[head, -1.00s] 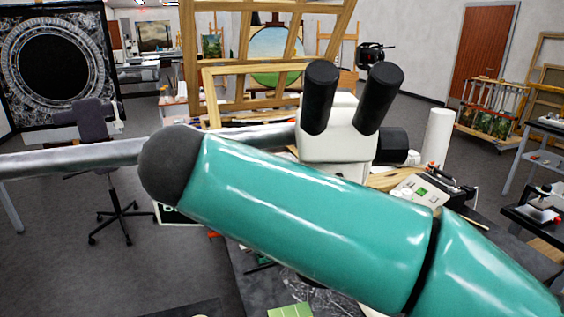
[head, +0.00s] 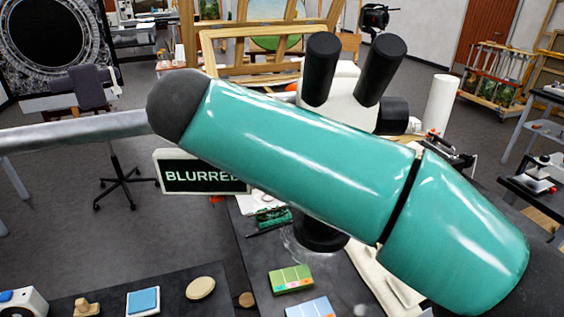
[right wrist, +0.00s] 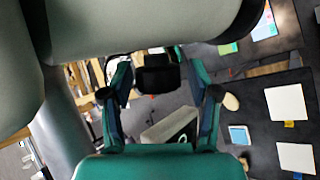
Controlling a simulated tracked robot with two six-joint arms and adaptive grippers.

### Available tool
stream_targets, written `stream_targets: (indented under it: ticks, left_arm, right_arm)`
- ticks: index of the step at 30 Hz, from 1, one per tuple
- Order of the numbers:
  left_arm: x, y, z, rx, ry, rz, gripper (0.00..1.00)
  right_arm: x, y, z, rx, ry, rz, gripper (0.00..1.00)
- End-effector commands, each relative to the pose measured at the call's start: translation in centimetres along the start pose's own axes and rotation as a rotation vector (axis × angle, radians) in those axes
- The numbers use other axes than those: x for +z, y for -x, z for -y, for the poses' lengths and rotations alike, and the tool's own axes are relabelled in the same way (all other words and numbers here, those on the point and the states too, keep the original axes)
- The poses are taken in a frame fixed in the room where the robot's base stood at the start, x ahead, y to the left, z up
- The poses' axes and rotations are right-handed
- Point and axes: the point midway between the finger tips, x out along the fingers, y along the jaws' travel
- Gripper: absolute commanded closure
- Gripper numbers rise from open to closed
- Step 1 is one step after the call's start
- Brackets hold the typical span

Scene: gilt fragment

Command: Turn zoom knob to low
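The stereo microscope (head: 345,101) has a white head with two black eyepieces. A black knob (head: 395,115) sticks out on its right side; I cannot read any zoom marking on it. A teal arm link, mine, crosses the head view and hides the lower part of the head. My right gripper (right wrist: 160,98) is open in the right wrist view, its teal fingers apart. A dark block (right wrist: 158,78) shows between the fingers; I cannot tell whether it is part of the microscope or whether they touch it. The left gripper is out of view.
A sign reading BLURRED (head: 190,175) stands left of the bench. A green box (head: 291,279) lies on the dark bench (head: 258,262). A white roll (head: 440,103) stands at right.

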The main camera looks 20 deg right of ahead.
Motion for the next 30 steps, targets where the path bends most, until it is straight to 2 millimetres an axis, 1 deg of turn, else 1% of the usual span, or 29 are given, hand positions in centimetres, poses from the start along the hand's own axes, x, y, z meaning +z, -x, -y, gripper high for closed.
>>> stream_targets:
  ticks: [9,14,17,24,27,30]
  left_arm:
    - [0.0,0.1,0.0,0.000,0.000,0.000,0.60]
    - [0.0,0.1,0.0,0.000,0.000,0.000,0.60]
    - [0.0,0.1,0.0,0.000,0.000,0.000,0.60]
    - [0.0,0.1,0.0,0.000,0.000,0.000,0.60]
    - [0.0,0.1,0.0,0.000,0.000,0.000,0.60]
    - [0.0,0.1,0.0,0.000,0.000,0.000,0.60]
  right_arm:
    - [0.1,0.2,-0.2,0.004,-0.004,-0.002,0.34]
    - [0.0,1.3,-0.2,0.006,-0.004,-0.003,0.34]
    - [0.0,2.8,-0.2,0.006,-0.005,-0.005,0.34]
    - [-0.1,7.7,-0.1,0.006,-0.004,-0.005,0.34]
    - [-0.1,9.5,0.0,0.004,-0.003,-0.005,0.34]
    - [-0.1,10.6,-0.1,0.005,-0.002,-0.002,0.34]
